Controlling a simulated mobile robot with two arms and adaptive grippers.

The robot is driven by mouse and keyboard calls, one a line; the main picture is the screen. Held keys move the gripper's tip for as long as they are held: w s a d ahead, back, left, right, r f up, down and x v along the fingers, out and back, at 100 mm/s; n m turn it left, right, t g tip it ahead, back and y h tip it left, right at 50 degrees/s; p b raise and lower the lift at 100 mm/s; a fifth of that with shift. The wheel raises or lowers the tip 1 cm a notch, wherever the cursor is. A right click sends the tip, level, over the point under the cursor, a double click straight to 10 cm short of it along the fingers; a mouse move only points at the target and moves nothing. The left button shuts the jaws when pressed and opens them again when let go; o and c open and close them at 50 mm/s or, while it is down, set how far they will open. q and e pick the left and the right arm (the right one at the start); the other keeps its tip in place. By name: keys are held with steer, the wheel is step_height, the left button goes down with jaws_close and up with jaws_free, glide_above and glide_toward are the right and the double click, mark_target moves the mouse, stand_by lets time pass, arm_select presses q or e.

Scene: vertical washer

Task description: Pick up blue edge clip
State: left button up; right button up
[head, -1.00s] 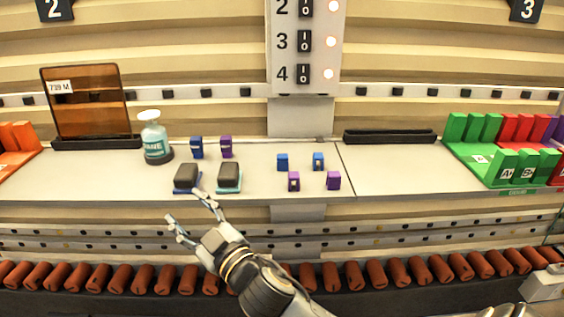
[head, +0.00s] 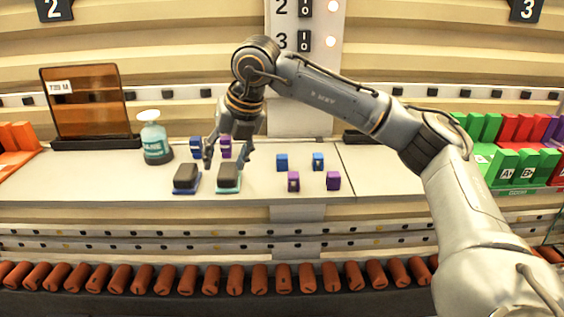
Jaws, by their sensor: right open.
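Several small blue pieces lie on the white shelf, and I cannot tell for sure which is the blue edge clip. One upright blue piece (head: 196,147) stands at the left, partly beside my right gripper's left finger. Two small blue blocks, a left one (head: 282,161) and a right one (head: 318,161), sit right of the gripper. My right gripper (head: 226,161) points down with fingers spread and empty, over the area of the upright purple piece (head: 226,147) and the dark sponge-like blocks. It partly hides the purple piece. My left gripper is not in view.
Two dark blocks, one on a blue base (head: 187,177) and one on a teal base (head: 229,177), lie at the front. Two purple blocks (head: 293,181) (head: 333,180) lie right of centre.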

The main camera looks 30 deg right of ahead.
steer(key=s+d+r+m+h, duration=0.1)
steer(key=d+r+m+h, duration=0.15)
steer(key=d, duration=0.35)
steer(key=s+d+r+m+h, duration=0.1)
steer(key=d+r+h, duration=0.15)
steer(key=d, duration=0.45)
steer(key=p, duration=0.2)
glide_above(282, 156)
steer(key=s+a, duration=0.1)
steer(key=s, duration=0.1)
step_height(282, 156, down, 6)
steer(key=shift+a, duration=0.1)
steer(key=shift+w+f, duration=0.1)
steer(key=shift+f, duration=0.2)
steer(key=shift+w+f+p, duration=0.15)
steer(key=shift+f+p, duration=0.2)
steer(key=shift+p, duration=0.4)
steer(key=p+x, duration=0.2)
steer(key=x, duration=0.1)
steer(key=shift+w+d+f, duration=0.1)
steer(key=shift+d+f, duration=0.15)
steer(key=shift+w+d+f+y, duration=0.1)
steer(key=shift+w+f+y, duration=0.15)
steer(key=shift+f, duration=0.3)
steer(key=shift+s, duration=0.1)
steer(key=c, duration=0.8)
